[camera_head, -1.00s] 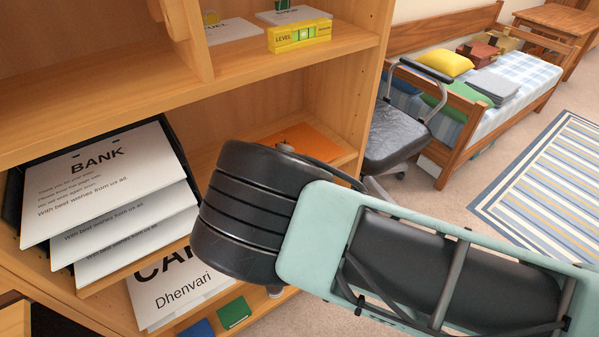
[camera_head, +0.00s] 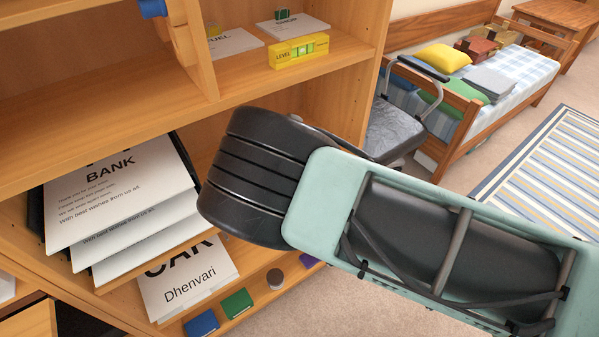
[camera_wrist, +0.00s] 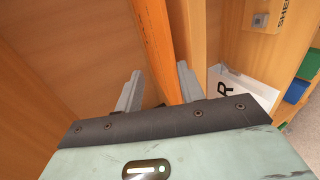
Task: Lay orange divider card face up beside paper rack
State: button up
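The paper rack (camera_head: 36,218) is black, mostly hidden behind stacked white sheets headed "BANK" (camera_head: 125,185), on the middle shelf at left in the head view. My gripper (camera_wrist: 159,68) shows in the wrist view with its two grey fingers apart. A bright orange strip, seemingly the orange divider card (camera_wrist: 155,40), runs between the fingers along the lighter shelf edge (camera_wrist: 182,45). I cannot tell whether the fingers touch it. In the head view my arm hides the card and the fingertips.
A yellow level box (camera_head: 298,50) sits on the upper shelf. A black chair (camera_head: 385,130) stands right of the bookcase.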

jog(key=g+p, duration=0.1)
jog(key=p, duration=0.1)
jog(key=r+g+h+p, duration=0.1)
jog(key=p, duration=0.2)
jog(key=shift+s, duration=0.15)
jog(key=shift+d+f+h, duration=0.1)
jog(key=shift+h, duration=0.2)
jog(key=shift+s, duration=0.1)
jog(key=shift+p+v, duration=0.85)
jog(key=shift+v, duration=0.35)
jog(key=shift+p+v, duration=0.7)
jog(key=shift+v, duration=0.55)
